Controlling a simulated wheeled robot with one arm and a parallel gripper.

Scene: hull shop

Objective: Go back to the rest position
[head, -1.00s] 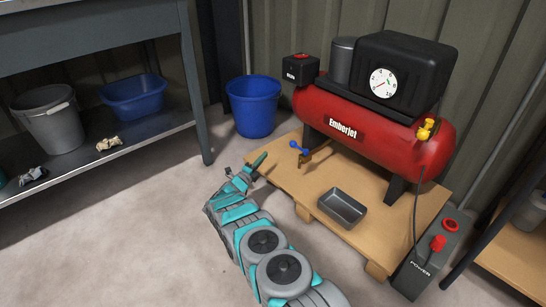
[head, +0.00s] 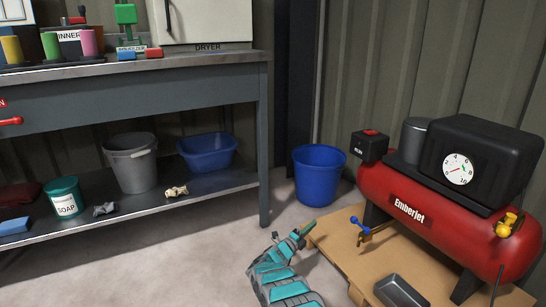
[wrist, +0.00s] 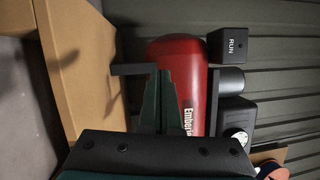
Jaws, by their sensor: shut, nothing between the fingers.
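My gripper (head: 299,232) is near the left edge of the wooden pallet in the head view, shut and empty. In the wrist view my gripper (wrist: 164,88) shows its two dark green fingers together, with the red compressor tank beyond them. The red Emberjet compressor (head: 420,215) stands on the pallet to the right of my gripper. It also shows in the wrist view (wrist: 180,55). My gripper appears apart from it. The lower part of my arm is cut off by the bottom of the head view.
A blue valve handle (head: 361,229) and a metal tray (head: 400,291) are at the pallet (head: 337,240). A blue bucket (head: 319,175) stands behind my gripper. A workbench (head: 150,85) with a lower shelf is at left. The floor between bench and pallet is clear.

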